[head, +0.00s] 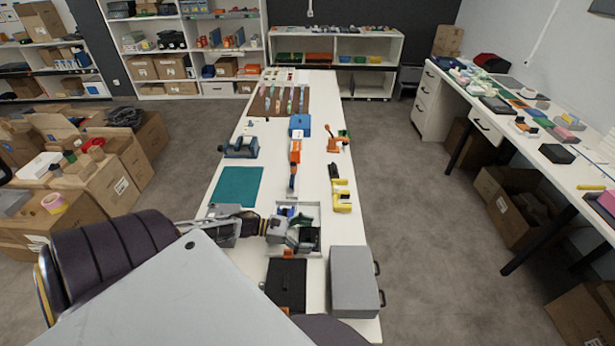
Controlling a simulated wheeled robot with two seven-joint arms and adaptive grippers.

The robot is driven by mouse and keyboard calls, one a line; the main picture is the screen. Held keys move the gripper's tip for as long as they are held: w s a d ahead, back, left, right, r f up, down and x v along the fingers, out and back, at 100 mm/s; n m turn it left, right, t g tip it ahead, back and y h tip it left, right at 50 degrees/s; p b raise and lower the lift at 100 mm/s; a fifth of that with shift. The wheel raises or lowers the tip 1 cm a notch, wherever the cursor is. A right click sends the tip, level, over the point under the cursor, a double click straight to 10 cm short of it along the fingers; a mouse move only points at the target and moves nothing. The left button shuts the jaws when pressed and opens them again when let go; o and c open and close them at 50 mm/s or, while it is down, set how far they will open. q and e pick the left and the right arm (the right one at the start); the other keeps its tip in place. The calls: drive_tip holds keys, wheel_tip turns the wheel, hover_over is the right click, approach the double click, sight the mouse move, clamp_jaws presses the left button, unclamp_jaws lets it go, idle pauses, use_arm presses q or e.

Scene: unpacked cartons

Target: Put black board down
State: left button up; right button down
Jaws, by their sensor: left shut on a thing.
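My left gripper (303,232) reaches in from the left over a shallow grey tray (313,207) on the long white table. It is shut on a small dark thing, which seems to be the black board (312,241); the fingers and wrist hide much of it. I cannot tell whether the board touches the tray. My right gripper is not in view.
A black case (286,280) and a grey case (354,280) lie at the table's near end. A teal mat (236,186), a blue vise (240,148) and yellow tools (341,195) lie farther along.

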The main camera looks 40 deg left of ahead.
use_arm(q)
drive_tip(key=shift+s+f, duration=0.35)
drive_tip(key=shift+f, duration=0.35)
drive_tip(key=o, duration=0.8)
drive_tip(key=shift+c, duration=0.2)
drive_tip(key=shift+o, duration=0.2)
drive_tip(key=shift+w+d+f, duration=0.15)
drive_tip(key=shift+r, duration=0.2)
drive_tip(key=shift+r+p, duration=0.5)
drive_tip(key=shift+v, duration=0.9)
drive_tip(key=shift+w+r+v, duration=0.15)
drive_tip(key=shift+v, duration=1.3)
drive_tip(key=shift+w+r+v, duration=0.1)
drive_tip(key=shift+r+v, duration=0.05)
drive_tip(key=shift+v, duration=1.3)
